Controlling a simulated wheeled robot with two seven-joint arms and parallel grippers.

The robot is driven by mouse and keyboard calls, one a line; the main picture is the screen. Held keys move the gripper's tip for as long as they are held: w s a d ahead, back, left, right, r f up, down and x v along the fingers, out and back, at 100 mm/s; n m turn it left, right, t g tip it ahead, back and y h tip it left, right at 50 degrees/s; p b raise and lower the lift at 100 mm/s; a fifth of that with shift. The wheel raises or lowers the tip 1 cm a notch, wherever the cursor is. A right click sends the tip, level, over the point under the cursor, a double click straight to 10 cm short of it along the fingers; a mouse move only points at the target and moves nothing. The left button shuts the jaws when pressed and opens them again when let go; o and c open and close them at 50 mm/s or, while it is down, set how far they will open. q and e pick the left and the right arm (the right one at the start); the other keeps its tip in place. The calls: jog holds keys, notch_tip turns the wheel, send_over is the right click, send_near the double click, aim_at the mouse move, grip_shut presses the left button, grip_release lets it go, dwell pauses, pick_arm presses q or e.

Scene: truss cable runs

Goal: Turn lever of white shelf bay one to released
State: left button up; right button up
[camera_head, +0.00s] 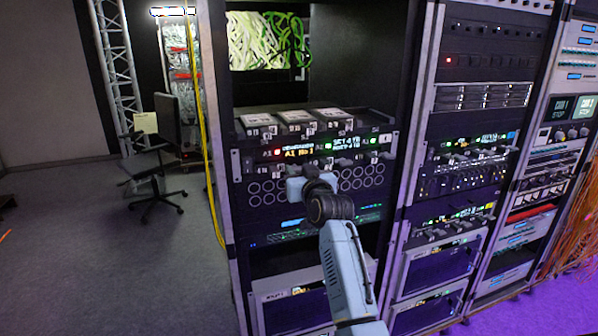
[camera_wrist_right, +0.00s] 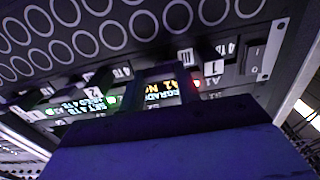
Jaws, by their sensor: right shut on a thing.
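The white shelf unit (camera_head: 310,155) in the near rack carries several white-topped boxes above a front strip with lit displays and small numbered tabs. The tab marked 1 (camera_wrist_right: 213,45) shows upside down in the right wrist view, just right of my fingers. My right gripper (camera_head: 308,183) is at the front of this strip, below the display. In the wrist view my dark right fingers (camera_wrist_right: 165,76) overlap the display and are shut on a small part, seemingly the bay-one lever; the fingers hide most of it and its angle cannot be told. My left gripper is out of view.
A panel of round ports (camera_head: 268,192) lies just below the strip. More racks (camera_head: 470,160) stand close on the right. A yellow cable (camera_head: 205,130) hangs on the rack's left side. An office chair (camera_head: 155,180) stands left on open floor.

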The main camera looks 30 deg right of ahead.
jog(key=m+p, duration=0.3)
jog(key=shift+r+m+p, duration=0.15)
jog(key=shift+m+p, duration=0.2)
jog(key=shift+m, duration=0.05)
jog(key=m+p, duration=0.3)
jog(key=m, duration=0.1)
jog(key=shift+d+m, duration=0.1)
jog(key=shift+m, duration=0.2)
jog(key=m+p, duration=0.2)
jog(key=m, duration=0.2)
jog(key=shift+m, duration=0.3)
jog(key=m, duration=0.1)
jog(key=m+p, duration=0.1)
jog(key=m, duration=0.1)
jog(key=m+p, duration=0.1)
jog(key=shift+f+m, duration=0.3)
jog(key=shift+m, duration=0.1)
jog(key=o, duration=1)
